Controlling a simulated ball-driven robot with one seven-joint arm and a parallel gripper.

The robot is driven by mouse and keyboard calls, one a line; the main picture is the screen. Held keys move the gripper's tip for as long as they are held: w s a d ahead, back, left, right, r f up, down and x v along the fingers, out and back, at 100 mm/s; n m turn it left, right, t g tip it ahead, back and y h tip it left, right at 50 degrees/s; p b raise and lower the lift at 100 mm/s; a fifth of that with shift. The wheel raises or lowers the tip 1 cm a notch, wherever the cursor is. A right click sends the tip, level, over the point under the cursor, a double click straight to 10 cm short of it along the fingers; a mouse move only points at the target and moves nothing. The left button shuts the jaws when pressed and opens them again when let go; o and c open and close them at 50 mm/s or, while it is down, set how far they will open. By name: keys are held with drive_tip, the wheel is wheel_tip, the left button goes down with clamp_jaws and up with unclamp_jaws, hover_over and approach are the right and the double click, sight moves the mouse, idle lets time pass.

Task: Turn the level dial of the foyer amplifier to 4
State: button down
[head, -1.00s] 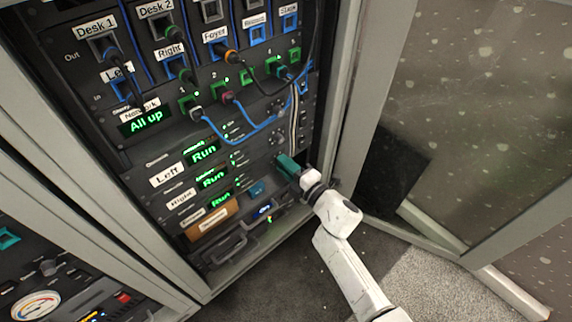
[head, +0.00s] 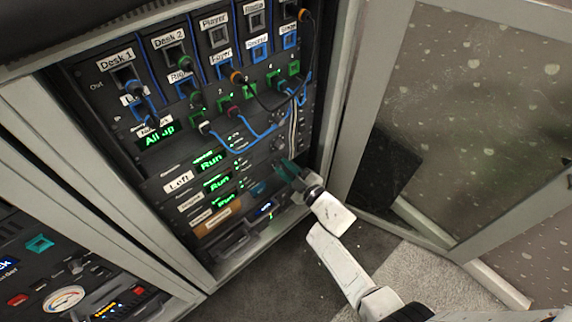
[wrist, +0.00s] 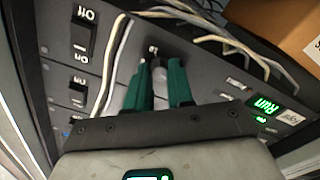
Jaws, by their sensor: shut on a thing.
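Three stacked amplifiers with green Run displays (head: 209,160) sit in the lower half of the rack. The level dials are at their right end. My gripper (head: 286,169) is there, its teal fingers against the panel. In the wrist view my gripper (wrist: 160,80) is shut on a small grey dial (wrist: 158,72), one finger on each side. The fingers and wrist hide most of the dial, and its setting cannot be read. One amplifier carries a label reading Left (head: 179,182). The pictures do not make clear which amplifier the held dial belongs to.
On/off switches (wrist: 83,37) and pale cables (wrist: 121,60) lie beside the fingers. Blue patch cables (head: 262,133) hang above the amplifiers. The open glass door (head: 470,130) stands right of my arm. A brown box (head: 217,216) sits at the rack's lower part.

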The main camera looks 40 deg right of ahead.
drive_tip(key=m+p, duration=0.2)
drive_tip(key=m, duration=0.3)
drive_tip(key=shift+m, duration=0.3)
drive_tip(key=m+p, duration=0.1)
drive_tip(key=m, duration=0.3)
drive_tip(key=shift+m, duration=0.4)
drive_tip(key=c, duration=1)
unclamp_jaws()
drive_tip(key=s+p, duration=0.3)
drive_tip(key=s, duration=0.8)
drive_tip(key=shift+d, duration=0.15)
drive_tip(key=shift+w, duration=0.1)
